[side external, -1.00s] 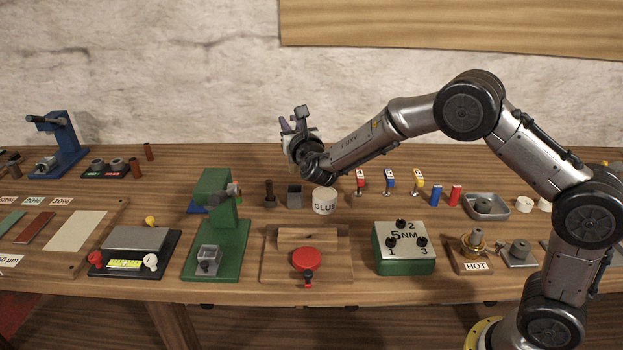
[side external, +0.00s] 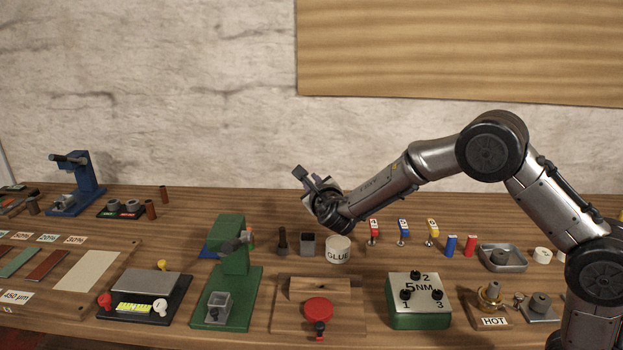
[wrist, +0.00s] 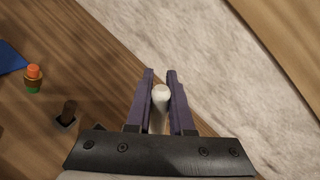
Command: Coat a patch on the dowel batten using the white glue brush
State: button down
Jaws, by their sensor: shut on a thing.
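My gripper (side external: 316,183) is raised above the back of the bench, behind the glue pot, with its fingers pointing up and to the left. In the wrist view its purple fingers (wrist: 160,78) are shut on a slim white round-ended thing, which looks like the white glue brush (wrist: 160,95). Its bristles cannot be made out. The white pot marked GLUE (side external: 338,254) stands on the bench below and slightly right of my gripper. A wooden piece on the wooden fixture (side external: 283,322) may be the dowel batten (side external: 322,284); a red disc (side external: 318,309) sits in front of it.
A green press (side external: 234,290) stands left of the fixture and a green 5NM box (side external: 417,304) right of it. A dark square holder (side external: 308,244) is left of the glue pot. A HOT stand (side external: 490,303) is at right. The wall is close behind.

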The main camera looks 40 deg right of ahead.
jog(key=shift+f, duration=3)
jog(key=shift+r, duration=0.15)
jog(key=shift+r, duration=3.45)
